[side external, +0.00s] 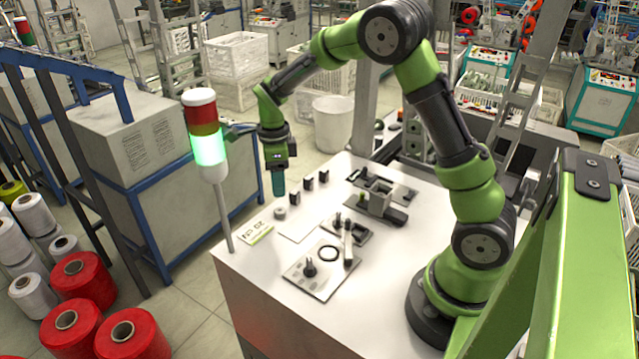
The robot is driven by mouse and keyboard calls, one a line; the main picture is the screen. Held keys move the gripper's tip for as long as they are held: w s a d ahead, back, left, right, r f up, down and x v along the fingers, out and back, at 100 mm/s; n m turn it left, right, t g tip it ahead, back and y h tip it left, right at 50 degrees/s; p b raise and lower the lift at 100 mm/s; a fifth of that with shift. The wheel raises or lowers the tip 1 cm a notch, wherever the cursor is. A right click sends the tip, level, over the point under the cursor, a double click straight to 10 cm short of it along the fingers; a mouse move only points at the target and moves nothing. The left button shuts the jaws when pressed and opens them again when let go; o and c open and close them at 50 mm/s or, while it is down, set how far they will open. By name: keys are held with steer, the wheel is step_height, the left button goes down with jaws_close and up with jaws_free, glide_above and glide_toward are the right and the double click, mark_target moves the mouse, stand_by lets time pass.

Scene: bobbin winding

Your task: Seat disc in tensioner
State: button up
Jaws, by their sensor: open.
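My gripper (279,193) hangs pointing down over the far left part of the white table, with teal fingers. It is open, though the gap between its fingers is hard to see from this side. A small grey round piece (280,213), likely the disc, sits on the table just below the fingertips, apart from them. I cannot tell for sure which fixture is the tensioner.
A card marked "20 cN" (256,234) lies left of the grey piece. Several small black blocks (309,184) stand in a row right of my gripper. A grey device (378,197) stands farther right. A signal tower (205,140), lit green, rises at the table's left edge.

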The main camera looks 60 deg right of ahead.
mark_target(280, 210)
steer(key=shift+r+m, duration=0.15)
steer(key=shift+m, duration=1.05)
steer(key=shift+f, duration=3.7)
steer(key=shift+c, duration=0.2)
steer(key=c, duration=0.6)
steer(key=shift+r, duration=2.6)
steer(key=shift+w+a, duration=0.1)
